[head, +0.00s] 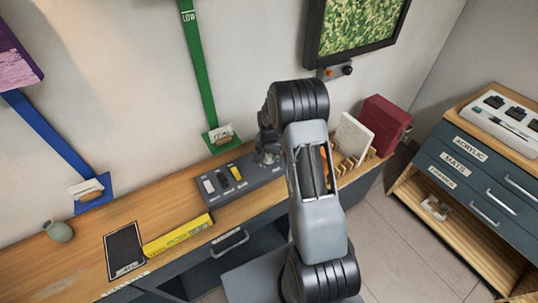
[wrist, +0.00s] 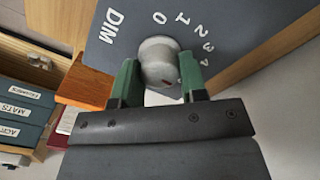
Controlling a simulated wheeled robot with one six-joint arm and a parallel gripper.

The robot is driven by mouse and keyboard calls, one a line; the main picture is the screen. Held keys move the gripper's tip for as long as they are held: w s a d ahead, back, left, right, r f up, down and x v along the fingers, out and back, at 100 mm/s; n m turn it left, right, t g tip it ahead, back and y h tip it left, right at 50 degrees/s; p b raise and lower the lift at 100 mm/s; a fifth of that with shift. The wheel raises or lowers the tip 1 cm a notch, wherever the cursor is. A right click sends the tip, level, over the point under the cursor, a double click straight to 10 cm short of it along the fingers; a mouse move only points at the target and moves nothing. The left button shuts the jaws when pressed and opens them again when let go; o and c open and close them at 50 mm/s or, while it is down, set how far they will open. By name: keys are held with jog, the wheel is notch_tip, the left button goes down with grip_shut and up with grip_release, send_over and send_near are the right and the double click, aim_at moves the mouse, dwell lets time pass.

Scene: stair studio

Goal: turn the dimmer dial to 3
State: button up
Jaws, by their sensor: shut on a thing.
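The dimmer dial (wrist: 157,50) is a round grey knob on a dark panel marked DIM, with white numbers 0, 1, 2, 3 and one more around it. My gripper (wrist: 158,66) is shut on the dial, one green finger on each side. A small red mark shows on the dial's lower right, close to the right finger; which number it points to is hard to tell. In the head view my gripper (head: 266,158) is at the right end of the dark control panel (head: 212,207), and my arm hides part of it.
The panel's white, black and yellow switches (head: 237,173) are left of my gripper. A yellow box (head: 178,236) and a dark METER pad (head: 124,250) lie further left on the wooden bench (head: 85,280). A red box (head: 385,122) and a slotted wooden rack (head: 352,165) stand right.

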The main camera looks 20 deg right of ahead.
aim_at(269, 155)
jog(key=shift+n+b, duration=0.3)
jog(key=shift+f+n+b, duration=0.15)
jog(key=shift+n+b, duration=0.55)
jog(key=shift+n, duration=0.3)
jog(key=n+b, duration=0.1)
jog(key=n, duration=0.1)
jog(key=shift+n, duration=0.4)
jog(key=n+b, duration=0.2)
jog(key=n, duration=0.2)
jog(key=shift+n, duration=0.7)
jog(key=o, duration=0.9)
jog(key=shift+o, duration=0.2)
notch_tip(269, 155, up, 14)
jog(key=b, duration=0.1)
